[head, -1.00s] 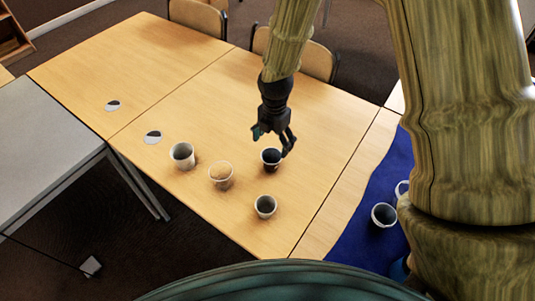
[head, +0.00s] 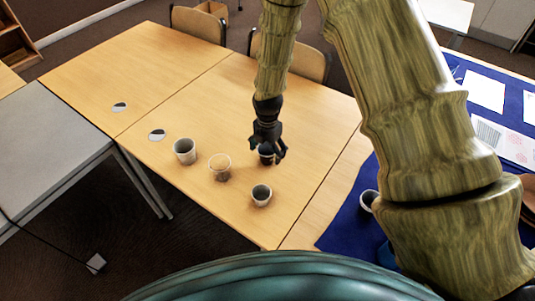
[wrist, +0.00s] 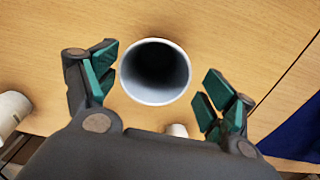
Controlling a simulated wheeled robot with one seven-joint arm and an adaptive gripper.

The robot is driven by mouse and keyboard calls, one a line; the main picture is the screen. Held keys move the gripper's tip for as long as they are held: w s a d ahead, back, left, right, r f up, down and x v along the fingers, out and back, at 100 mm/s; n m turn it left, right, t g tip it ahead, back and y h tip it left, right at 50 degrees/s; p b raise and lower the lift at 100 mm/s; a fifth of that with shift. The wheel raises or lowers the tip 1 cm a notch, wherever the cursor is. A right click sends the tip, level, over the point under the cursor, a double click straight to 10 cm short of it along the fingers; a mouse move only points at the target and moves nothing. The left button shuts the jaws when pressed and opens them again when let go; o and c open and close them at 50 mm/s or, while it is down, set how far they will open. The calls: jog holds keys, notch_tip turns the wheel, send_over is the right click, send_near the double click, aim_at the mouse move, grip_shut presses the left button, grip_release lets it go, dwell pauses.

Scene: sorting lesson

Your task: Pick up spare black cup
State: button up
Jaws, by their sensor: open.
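A cup with a dark inside and a pale rim (wrist: 156,72) stands upright on the wooden table. In the head view this cup (head: 266,160) is mostly hidden behind my gripper (head: 268,150). My gripper is open, pointing down over the cup. In the wrist view its green-padded fingers stand to the left and right of the cup, with a gap to the right finger and the left finger close to the rim. Whether the cup's outside is black cannot be told from here.
Nearby on the table (head: 120,75) stand a grey-white cup (head: 185,151), a cup with tan contents (head: 220,168) and another dark-inside cup (head: 261,195). One more cup (head: 369,199) is on the blue cloth (head: 340,228). Chairs (head: 199,24) stand behind the table.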

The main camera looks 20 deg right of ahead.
jog(key=shift+w+f, duration=0.55)
jog(key=shift+f, duration=0.15)
jog(key=shift+s+r, duration=0.25)
jog(key=shift+r, duration=0.05)
jog(key=c, duration=0.3)
jog(key=shift+w+f, duration=0.15)
jog(key=shift+f, duration=0.05)
jog(key=c, duration=0.4)
jog(key=shift+r, duration=0.1)
jog(key=shift+c, duration=0.3)
